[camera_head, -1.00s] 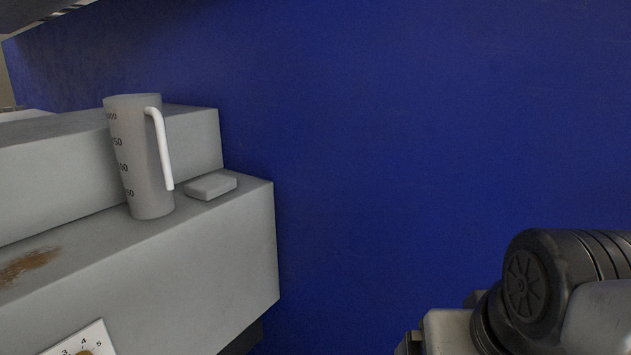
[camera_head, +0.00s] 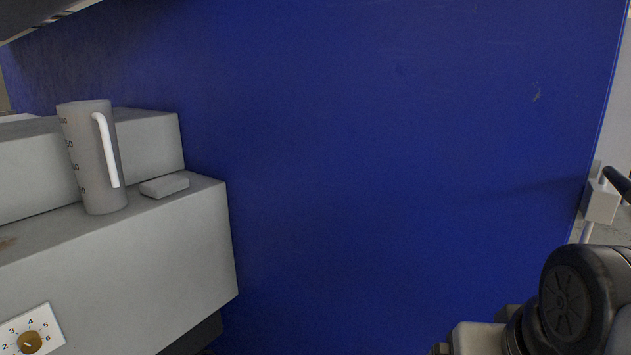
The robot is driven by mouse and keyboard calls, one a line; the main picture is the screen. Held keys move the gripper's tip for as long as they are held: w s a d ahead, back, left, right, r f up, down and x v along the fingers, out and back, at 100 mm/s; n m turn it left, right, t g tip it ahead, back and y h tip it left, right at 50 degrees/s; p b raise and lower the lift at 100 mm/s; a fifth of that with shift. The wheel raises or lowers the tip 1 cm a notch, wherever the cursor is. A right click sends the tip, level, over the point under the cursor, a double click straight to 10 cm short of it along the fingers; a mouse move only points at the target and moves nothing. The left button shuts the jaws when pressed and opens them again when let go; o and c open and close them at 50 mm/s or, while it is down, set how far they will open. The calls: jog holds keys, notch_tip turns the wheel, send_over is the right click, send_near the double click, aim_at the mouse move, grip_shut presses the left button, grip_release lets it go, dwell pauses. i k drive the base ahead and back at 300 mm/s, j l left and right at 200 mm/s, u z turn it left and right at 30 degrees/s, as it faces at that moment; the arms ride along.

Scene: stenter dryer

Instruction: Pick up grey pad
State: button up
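The grey pad (camera_head: 164,186) is a small, flat, light grey block at the left of the head view. It lies on the lower step of a grey stepped housing (camera_head: 150,255), near its right end. It is just right of a measuring jug and in front of the upper step. My arm shows at the bottom right, well apart from the pad. My gripper's fingers are not in view.
The grey measuring jug (camera_head: 92,160) with a white handle stands close left of the pad. A dial (camera_head: 30,340) is on the housing's front face. A large blue panel (camera_head: 400,150) rises behind. A light grey fitting (camera_head: 600,203) is at the right edge.

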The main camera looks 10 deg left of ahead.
aim_at(159, 188)
jog(key=j+u, duration=0.15)
jog(key=u, duration=0.2)
jog(key=k+j+u, duration=0.1)
jog(key=u, duration=0.3)
jog(key=j+u, duration=0.35)
jog(key=l, duration=0.1)
